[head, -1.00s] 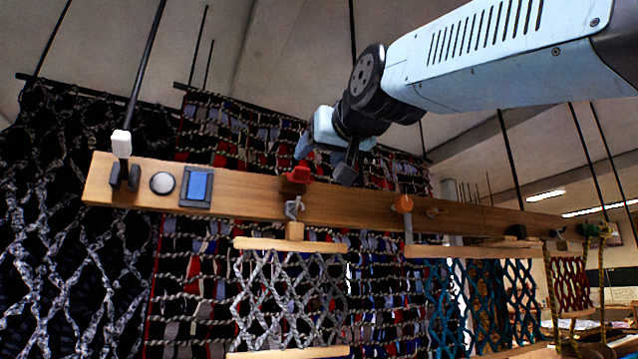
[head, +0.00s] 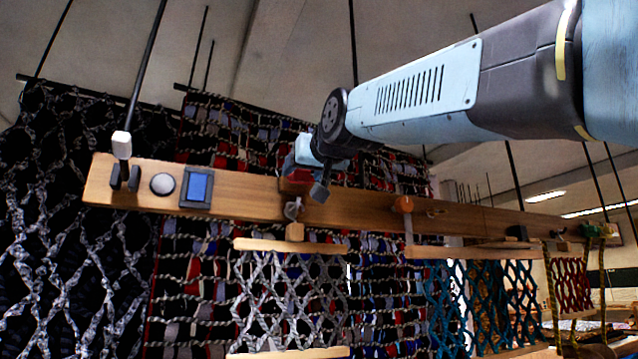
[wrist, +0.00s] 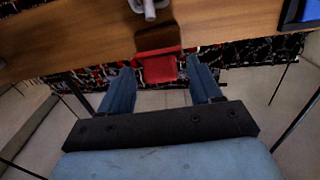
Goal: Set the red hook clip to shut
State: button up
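The red hook clip (head: 292,185) is mounted on the wooden rail (head: 250,196), above a grey metal hook (head: 293,209). In the head view my gripper (head: 308,165) is at the clip and hides its upper part. In the wrist view the red clip (wrist: 158,66) shows as a red flap at the rail's edge, with the grey hook beyond it. My gripper (wrist: 160,70) is open there, its two blue fingers on either side of the flap with gaps between. I cannot tell whether the clip is shut.
A blue-screened panel (head: 197,187) and a round grey button (head: 162,184) sit on the rail's left part. A woven net (head: 290,295) hangs below the clip, and rag weavings hang behind the rail.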

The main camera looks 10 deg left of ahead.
jog(key=c, duration=0.7)
jog(key=shift+d, duration=0.1)
jog(key=shift+c, duration=0.2)
